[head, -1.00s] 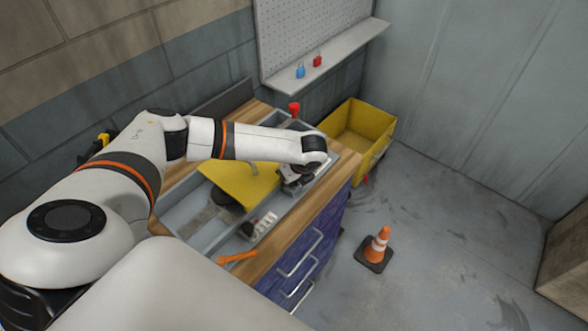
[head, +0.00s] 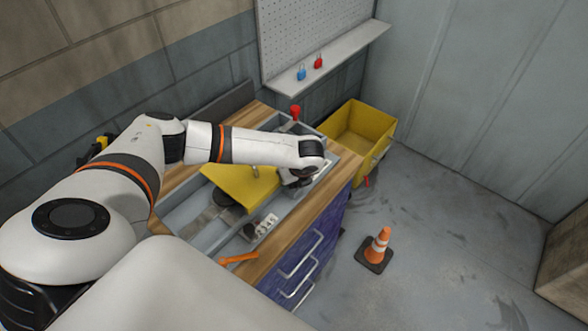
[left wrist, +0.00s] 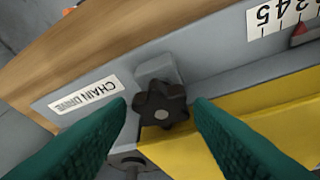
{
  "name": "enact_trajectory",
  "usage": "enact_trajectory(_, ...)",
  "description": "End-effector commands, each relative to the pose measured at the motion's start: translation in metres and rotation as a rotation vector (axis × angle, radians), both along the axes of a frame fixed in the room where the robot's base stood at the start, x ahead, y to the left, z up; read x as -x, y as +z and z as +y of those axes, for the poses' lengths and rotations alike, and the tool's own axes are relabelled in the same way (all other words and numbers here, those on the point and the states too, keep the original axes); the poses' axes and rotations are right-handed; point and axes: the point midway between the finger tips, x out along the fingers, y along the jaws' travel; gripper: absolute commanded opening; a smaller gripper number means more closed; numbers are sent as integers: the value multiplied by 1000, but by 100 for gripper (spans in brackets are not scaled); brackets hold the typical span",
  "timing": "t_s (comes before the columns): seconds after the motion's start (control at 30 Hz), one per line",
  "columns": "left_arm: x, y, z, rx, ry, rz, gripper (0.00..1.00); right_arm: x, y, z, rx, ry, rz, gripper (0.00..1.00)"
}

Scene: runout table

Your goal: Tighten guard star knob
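The black star knob (left wrist: 160,104) shows in the left wrist view beside a grey block, at the edge of the yellow guard (left wrist: 260,125). My left gripper (left wrist: 160,112) is open, with its two green fingers on either side of the knob and a visible gap to each. In the head view the yellow guard (head: 240,186) lies over the grey runout table (head: 195,217). There my left gripper is mostly hidden under the wrist, near the guard's right end. My right gripper is not in view.
A label reading CHAIN DRIVE (left wrist: 87,95) and a number scale (left wrist: 283,17) are on the grey frame. An orange tool (head: 239,258) lies on the wooden edge. A yellow bin (head: 360,132) and a traffic cone (head: 377,248) stand on the floor.

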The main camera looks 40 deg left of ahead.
Motion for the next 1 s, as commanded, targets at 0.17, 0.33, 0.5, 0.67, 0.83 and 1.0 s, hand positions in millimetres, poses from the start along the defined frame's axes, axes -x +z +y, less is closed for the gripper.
enact_trajectory(0.17,1,0,0,0,1,2,48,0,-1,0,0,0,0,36)
enact_trajectory(0.33,4,15,-6,1,-1,0,48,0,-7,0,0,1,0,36)
enact_trajectory(0.5,10,47,-18,1,-3,-2,48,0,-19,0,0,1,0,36)
enact_trajectory(0.67,16,78,-30,2,-2,-3,48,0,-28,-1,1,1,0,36)
enact_trajectory(0.83,21,101,-37,0,0,-1,48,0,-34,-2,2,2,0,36)
enact_trajectory(1.0,23,110,-40,0,0,0,48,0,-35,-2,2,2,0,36)
